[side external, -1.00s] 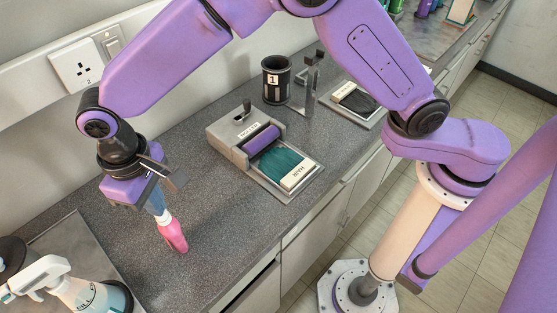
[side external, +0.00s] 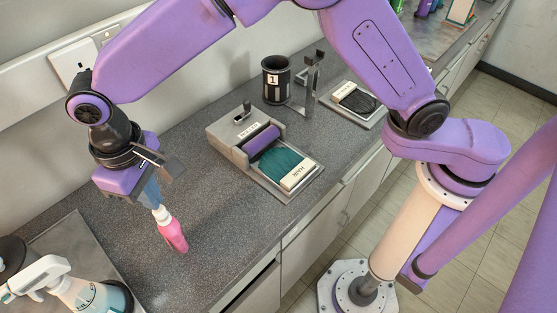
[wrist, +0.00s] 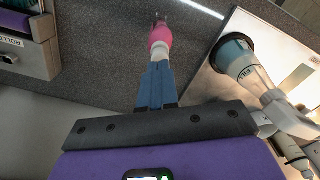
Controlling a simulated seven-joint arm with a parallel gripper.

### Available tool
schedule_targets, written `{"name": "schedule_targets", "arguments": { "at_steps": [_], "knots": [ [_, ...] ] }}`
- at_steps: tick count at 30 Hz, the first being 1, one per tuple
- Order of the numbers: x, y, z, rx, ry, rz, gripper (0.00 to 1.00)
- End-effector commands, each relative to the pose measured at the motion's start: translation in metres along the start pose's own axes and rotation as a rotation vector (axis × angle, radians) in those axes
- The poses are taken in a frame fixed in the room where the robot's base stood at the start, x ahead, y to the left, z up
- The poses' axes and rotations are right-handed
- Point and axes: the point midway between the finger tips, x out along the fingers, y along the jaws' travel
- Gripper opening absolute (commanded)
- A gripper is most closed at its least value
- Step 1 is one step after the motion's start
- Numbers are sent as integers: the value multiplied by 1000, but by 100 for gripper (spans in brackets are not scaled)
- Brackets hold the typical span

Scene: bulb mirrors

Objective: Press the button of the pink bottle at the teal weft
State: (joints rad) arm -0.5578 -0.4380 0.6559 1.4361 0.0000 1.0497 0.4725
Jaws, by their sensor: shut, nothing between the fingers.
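The pink bottle (side external: 174,237) with a white top stands on the grey counter. It appears in the wrist view (wrist: 159,36) just beyond my fingertips. My gripper (side external: 156,204) is shut and empty, its blue fingers pointing down at the bottle's white top. In the wrist view the closed fingertips (wrist: 158,65) line up with the white top; I cannot tell whether they touch it. The button itself is hard to make out.
A spray bottle (side external: 85,294) stands on a metal tray (side external: 72,240) at lower left. A black cup marked 1 (side external: 276,82), a metal stand (side external: 312,88) and another tray with a black pad (side external: 357,99) lie farther back. The counter between bottle and roller unit is clear.

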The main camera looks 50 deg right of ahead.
Motion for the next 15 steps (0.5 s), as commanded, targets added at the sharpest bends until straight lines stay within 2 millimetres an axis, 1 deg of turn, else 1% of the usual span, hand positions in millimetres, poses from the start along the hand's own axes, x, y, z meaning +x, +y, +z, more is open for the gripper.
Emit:
{"name": "schedule_targets", "arguments": {
  "at_steps": [15],
  "knots": [
    [17, 0, 0, 0, -1, 0, 0]
  ]
}}
